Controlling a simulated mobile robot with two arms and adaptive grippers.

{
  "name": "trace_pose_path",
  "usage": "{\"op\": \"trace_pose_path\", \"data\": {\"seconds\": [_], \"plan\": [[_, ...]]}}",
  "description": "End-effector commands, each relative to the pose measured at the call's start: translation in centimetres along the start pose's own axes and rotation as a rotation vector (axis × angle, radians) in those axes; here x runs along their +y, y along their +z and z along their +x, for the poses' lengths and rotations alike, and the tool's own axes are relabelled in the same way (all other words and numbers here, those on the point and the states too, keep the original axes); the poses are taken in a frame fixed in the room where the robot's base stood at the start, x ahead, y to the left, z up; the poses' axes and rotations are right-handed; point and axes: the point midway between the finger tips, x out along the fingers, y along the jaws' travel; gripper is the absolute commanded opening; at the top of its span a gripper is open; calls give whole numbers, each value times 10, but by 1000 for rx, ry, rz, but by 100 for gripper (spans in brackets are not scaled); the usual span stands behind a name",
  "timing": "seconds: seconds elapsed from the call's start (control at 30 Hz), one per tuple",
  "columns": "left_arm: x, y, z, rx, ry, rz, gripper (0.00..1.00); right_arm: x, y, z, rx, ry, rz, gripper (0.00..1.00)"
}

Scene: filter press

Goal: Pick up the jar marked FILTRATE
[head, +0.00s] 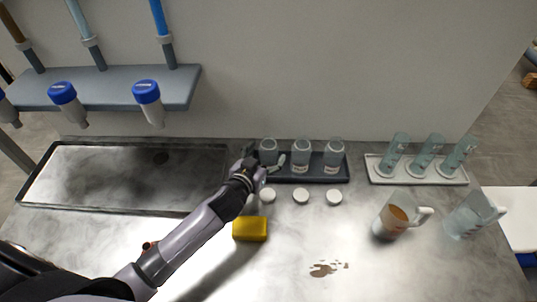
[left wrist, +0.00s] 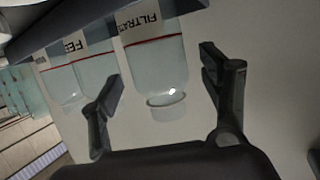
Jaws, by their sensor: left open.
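In the left wrist view the gripper's fingers (left wrist: 162,72) show on either side of the jar, with gaps. I cannot tell how far they reach around it. My right gripper is not in view.
Two more jars (head: 301,153) stand close to the right on the dark tray (head: 343,175). White lids (head: 301,195) lie in front.

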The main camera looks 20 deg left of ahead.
Motion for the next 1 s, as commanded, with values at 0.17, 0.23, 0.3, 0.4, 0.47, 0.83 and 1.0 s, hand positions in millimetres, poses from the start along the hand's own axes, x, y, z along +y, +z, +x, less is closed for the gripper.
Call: {"op": "trace_pose_path", "data": {"seconds": [0.17,0.23,0.3,0.4,0.47,0.83,1.0], "plan": [[0,-1,20,1,0,-1,70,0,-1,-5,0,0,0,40],[1,0,24,1,1,-1,70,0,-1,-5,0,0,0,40],[1,1,25,1,1,-1,70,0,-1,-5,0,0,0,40],[1,1,25,1,1,-1,70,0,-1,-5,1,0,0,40],[1,1,25,1,1,-1,70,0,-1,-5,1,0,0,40],[0,1,25,0,1,-1,47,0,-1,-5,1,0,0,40],[0,1,25,0,1,-1,36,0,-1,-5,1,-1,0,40]]}}
